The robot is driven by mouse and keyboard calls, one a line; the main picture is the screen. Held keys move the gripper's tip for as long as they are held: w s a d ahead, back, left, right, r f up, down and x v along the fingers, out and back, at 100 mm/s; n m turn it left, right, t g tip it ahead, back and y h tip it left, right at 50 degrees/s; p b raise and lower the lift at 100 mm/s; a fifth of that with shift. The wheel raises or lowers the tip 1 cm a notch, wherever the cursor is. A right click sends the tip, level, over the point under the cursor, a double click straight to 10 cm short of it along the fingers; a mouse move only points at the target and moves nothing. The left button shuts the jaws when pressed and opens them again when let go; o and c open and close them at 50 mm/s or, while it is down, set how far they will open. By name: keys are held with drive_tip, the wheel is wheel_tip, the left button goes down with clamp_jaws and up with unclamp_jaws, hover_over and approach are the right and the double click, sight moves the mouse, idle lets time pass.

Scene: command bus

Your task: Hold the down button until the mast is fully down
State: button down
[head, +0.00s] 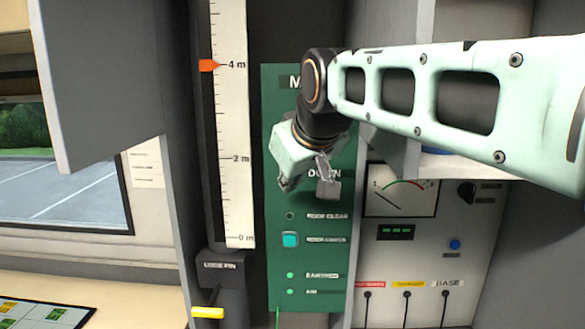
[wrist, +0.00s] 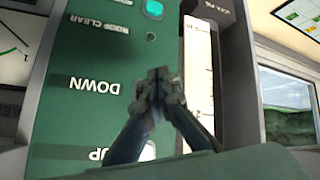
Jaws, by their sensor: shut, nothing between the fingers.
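The mast panel (head: 310,255) is green, and its DOWN label (head: 325,172) is partly covered by my wrist in the head view. In the wrist view the DOWN label (wrist: 85,87) reads upside down. My gripper (wrist: 158,75) is shut and empty, with its fingertips in front of the panel beside that label; in the head view the gripper (head: 286,184) is at the panel's left side. The down button itself is hidden, and I cannot tell whether the fingertips touch it. The orange height pointer (head: 208,65) stands at about 4 m on the white scale (head: 233,130).
A pale button (wrist: 148,150) shows by the UP label. Below DOWN are an unlit ROOF CLEAR lamp (head: 290,215), a teal button (head: 290,240) and two green lamps. A yellow-handled lock pin (head: 207,313) is at lower left. A meter panel (head: 400,205) stands at right.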

drive_tip(key=shift+w, duration=1.05)
idle(0.7)
drive_tip(key=shift+w, duration=0.4)
drive_tip(key=shift+w+d+p, duration=0.1)
drive_tip(key=shift+w+p, duration=0.25)
drive_tip(key=shift+w, duration=0.05)
idle(5.5)
